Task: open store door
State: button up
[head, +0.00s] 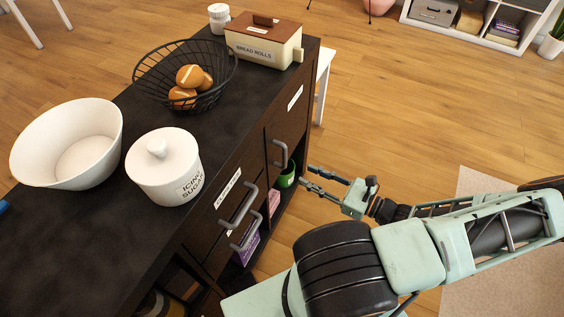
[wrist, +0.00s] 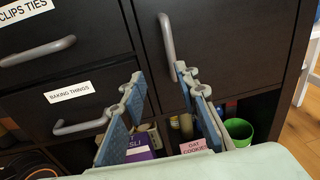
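The dark cabinet door (head: 290,122) is shut. It has a white label too small to read and a grey bar handle (head: 279,153). In the wrist view the door (wrist: 235,45) fills the upper right, and its upright handle (wrist: 167,38) curves down toward my right finger. My gripper (head: 306,174) is just in front of the cabinet, at the lower part of the door. In the wrist view my gripper (wrist: 157,76) has its two blue-padded fingers spread with nothing between them. The handle's lower end is close to the right fingertip; I cannot tell whether they touch.
Two drawers with handles, labelled "CLIPS TIES" (wrist: 25,9) and "BAKING THINGS" (wrist: 70,92), are left of the door. A green cup (wrist: 238,131) and packets stand on the open shelf below. A bowl (head: 68,145), jar (head: 163,168), basket (head: 222,85) and bread box (head: 263,45) are on top.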

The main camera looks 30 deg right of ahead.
aim_at(285, 157)
jog(key=shift+m+t+h, duration=0.5)
jog(key=shift+m+t, duration=0.2)
jog(key=shift+m, duration=0.1)
jog(key=x, duration=0.3)
jog(key=b+x, duration=0.1)
jog(key=x, duration=0.3)
jog(key=d+b+x, duration=0.1)
jog(key=x, duration=0.3)
jog(key=shift+w, duration=0.25)
jog(key=shift+c, duration=0.4)
grip_shut()
